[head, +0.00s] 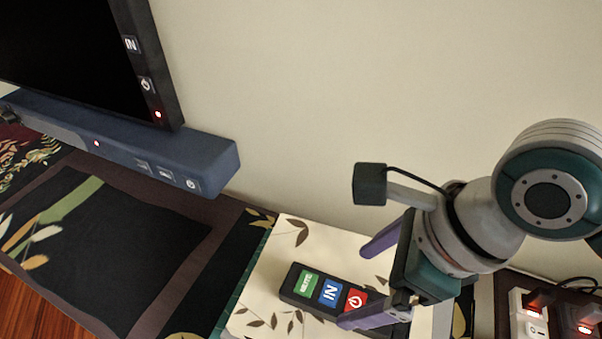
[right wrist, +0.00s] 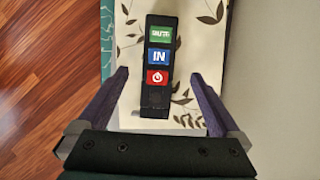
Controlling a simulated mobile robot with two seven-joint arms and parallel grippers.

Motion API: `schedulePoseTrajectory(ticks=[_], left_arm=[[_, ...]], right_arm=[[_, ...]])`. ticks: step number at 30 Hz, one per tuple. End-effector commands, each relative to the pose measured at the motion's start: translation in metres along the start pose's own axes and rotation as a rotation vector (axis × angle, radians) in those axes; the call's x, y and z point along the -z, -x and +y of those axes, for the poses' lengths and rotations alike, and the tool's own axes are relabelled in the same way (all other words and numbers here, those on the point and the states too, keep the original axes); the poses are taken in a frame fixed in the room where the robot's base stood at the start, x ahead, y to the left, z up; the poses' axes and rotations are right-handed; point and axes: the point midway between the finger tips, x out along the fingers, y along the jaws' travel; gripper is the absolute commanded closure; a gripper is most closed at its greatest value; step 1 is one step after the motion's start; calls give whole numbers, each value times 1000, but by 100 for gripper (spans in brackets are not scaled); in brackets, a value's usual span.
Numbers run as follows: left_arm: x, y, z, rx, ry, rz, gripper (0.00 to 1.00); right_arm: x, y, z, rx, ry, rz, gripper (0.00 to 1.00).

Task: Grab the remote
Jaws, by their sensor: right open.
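The remote (head: 318,291) is black, with a green, a blue and a red button, and lies on a cream surface with a leaf pattern (head: 285,255). It also shows in the right wrist view (right wrist: 158,70), upright in the picture at the top middle. My right gripper (head: 362,287) is open above the red-button end of the remote. In the right wrist view the gripper's purple fingers (right wrist: 164,74) stand apart on either side of that end, with gaps on both sides. A finger hides part of the remote's near end in the head view. My left gripper is not in view.
A dark screen (head: 60,50) and a blue bar with buttons (head: 190,160) stand at the left. A power strip with lit switches (head: 530,312) lies at the lower right. A pale wall (head: 300,100) rises behind the surface. Wooden floor (right wrist: 45,80) shows at the left.

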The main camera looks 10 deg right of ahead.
Motion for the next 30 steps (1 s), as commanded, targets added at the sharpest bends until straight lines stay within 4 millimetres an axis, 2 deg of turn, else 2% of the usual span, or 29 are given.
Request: schedulePoseTrajectory(ticks=[1, 7, 14, 23, 30], left_arm=[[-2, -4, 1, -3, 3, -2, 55], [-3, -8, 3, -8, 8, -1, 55], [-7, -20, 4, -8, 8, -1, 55], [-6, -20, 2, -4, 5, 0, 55], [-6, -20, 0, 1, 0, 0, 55]], right_arm=[[0, -8, 0, 1, 1, -1, 0], [1, -27, 1, 1, 3, 0, 0], [2, -62, 2, 2, 4, -1, 0], [1, -67, 2, 3, 5, -1, 0], [2, -67, 2, 2, 5, -1, 26]])
